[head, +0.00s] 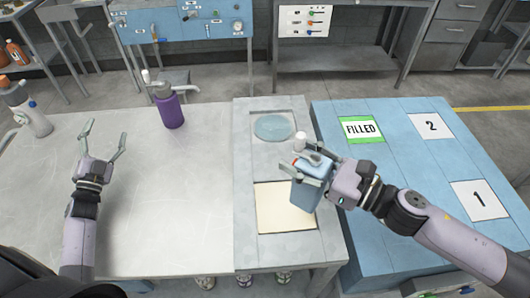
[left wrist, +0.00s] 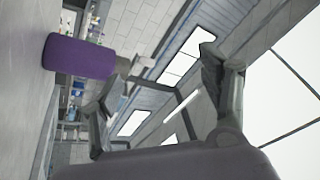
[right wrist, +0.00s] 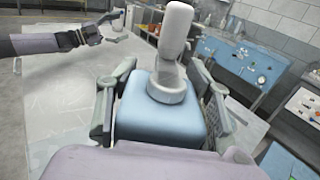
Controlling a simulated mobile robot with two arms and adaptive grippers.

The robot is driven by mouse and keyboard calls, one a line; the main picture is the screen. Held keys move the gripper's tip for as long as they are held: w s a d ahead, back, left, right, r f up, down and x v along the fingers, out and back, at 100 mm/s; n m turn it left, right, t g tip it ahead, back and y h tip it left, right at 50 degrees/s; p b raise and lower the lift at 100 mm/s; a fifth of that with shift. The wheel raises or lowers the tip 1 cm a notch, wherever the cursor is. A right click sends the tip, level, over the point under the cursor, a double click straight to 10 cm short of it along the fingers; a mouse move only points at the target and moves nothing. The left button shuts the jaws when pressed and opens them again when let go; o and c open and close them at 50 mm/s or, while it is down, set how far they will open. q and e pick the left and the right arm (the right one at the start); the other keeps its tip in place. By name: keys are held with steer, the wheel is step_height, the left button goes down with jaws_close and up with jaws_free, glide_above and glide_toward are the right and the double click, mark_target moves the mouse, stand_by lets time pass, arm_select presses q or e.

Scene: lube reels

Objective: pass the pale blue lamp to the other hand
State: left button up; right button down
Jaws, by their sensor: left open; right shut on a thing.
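The pale blue lamp (head: 308,192) has a boxy blue body and a pale grey-white top with a knob. My right gripper (head: 306,168) is shut on its body and holds it over the grey strip, near the cream square. In the right wrist view the lamp's blue body (right wrist: 160,112) sits between the two fingers, its grey-white top (right wrist: 173,60) standing up. My left gripper (head: 104,134) is open and empty above the left part of the pale table, well apart from the lamp. Its spread fingers (left wrist: 165,105) also show in the left wrist view. The lamp's underside is hidden.
A purple bottle (head: 170,108) stands on the pale table (head: 170,220) between and beyond my grippers. A white bottle (head: 32,118) stands at the far left. The grey strip has a round blue disc (head: 274,127) and a cream square (head: 284,208). A blue table (head: 400,150) carries FILLED, 1 and 2 labels.

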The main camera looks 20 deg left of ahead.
steer(key=shift+r, duration=0.1)
arm_select(q)
steer(key=w+d+r+m+g+h, duration=0.1)
steer(key=w+d+r+m+h, duration=0.2)
steer(key=d+h, duration=0.5)
steer(key=w+d+r+m+g+h, duration=0.15)
steer(key=w+d+h, duration=0.35)
steer(key=d, duration=0.6)
steer(key=w+d+r+m+g+h, duration=0.2)
steer(key=w+d+m+h, duration=0.15)
steer(key=d+h, duration=0.5)
steer(key=s+d+r+m+g+h, duration=0.15)
steer(key=d+m+g+h, duration=0.25)
steer(key=d+g, duration=0.5)
steer(key=m+g+y, duration=0.2)
steer(key=g+y, duration=0.2)
steer(key=g, duration=0.9)
glide_toward(307, 198)
steer(key=w+a+r, duration=0.2)
steer(key=w+r, duration=0.1)
steer(key=w, duration=0.1)
steer(key=shift+g, duration=0.25)
steer(key=x, duration=1.2)
steer(key=shift+s+d+f, duration=0.1)
steer(key=shift+d+f, duration=0.1)
